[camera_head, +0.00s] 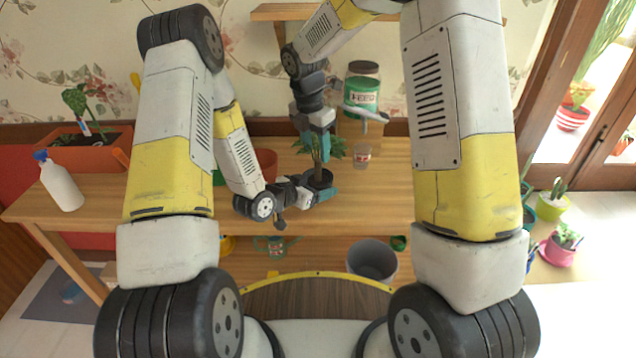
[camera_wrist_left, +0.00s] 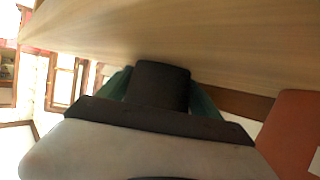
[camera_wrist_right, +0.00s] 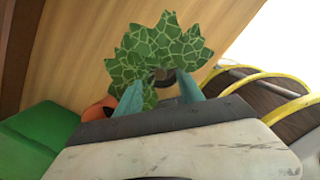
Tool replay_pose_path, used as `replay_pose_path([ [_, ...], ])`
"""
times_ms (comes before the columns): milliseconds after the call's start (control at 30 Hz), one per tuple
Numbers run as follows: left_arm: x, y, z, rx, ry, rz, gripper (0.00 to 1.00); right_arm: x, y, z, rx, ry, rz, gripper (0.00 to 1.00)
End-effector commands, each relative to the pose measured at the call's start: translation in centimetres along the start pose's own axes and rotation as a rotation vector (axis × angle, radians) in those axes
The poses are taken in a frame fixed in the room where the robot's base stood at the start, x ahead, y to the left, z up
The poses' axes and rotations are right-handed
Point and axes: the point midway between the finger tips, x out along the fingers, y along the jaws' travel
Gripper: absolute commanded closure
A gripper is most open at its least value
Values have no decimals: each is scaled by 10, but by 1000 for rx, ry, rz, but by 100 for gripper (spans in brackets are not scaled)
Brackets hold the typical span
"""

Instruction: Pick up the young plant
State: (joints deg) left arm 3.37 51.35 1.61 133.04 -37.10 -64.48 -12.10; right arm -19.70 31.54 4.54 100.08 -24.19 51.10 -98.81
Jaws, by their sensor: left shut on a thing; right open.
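The young plant (camera_head: 336,148) has green, pale-veined leaves and stands in a small dark pot (camera_head: 322,178) over the wooden bench. My left gripper (camera_head: 325,190) comes in low from the left and is shut on the dark pot. In the left wrist view the pot (camera_wrist_left: 160,85) sits between its teal fingers. My right gripper (camera_head: 316,148) points down at the plant from above and is open. In the right wrist view the leaves (camera_wrist_right: 160,50) spread past its two fingers, partly between them. Whether the fingers touch the stem, I cannot tell. The pot's underside is hidden.
A feed jar (camera_head: 362,90) stands behind, with a small glass jar (camera_head: 362,156) to the plant's right. A reddish pot (camera_head: 265,163) is left behind my left gripper. A grey bucket (camera_head: 372,260) is below the bench.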

Motion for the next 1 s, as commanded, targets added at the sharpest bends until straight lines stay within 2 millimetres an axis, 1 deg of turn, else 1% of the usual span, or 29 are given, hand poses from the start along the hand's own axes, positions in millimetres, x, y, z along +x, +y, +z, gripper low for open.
replay_pose_path([
  [33,0,0,-1,0,1,0,70,9,-1,0,-1,1,-5,55],
  [100,0,0,-1,0,2,0,70,20,-1,0,-2,1,-5,55],
  [233,0,0,-1,0,2,0,70,37,0,0,-1,1,-3,55],
  [333,0,0,-1,0,2,0,70,43,0,0,-1,0,-2,55],
  [533,0,0,-1,0,2,0,70,44,0,0,0,0,-1,55],
  [567,0,0,-1,0,2,0,70,44,0,0,0,0,-1,57],
  [600,0,0,-1,0,2,0,70,44,0,0,0,0,-1,65],
  [667,0,0,-1,0,2,0,70,44,0,1,0,0,-1,77],
  [700,0,0,-1,0,2,0,70,44,0,1,0,0,-1,84],
  [767,0,0,-1,0,2,0,70,44,0,1,0,0,-1,96],
  [800,0,0,-1,0,2,0,70,44,0,1,0,0,-1,100],
  [1000,0,0,-1,0,2,0,70,44,0,1,0,0,-1,100],
])
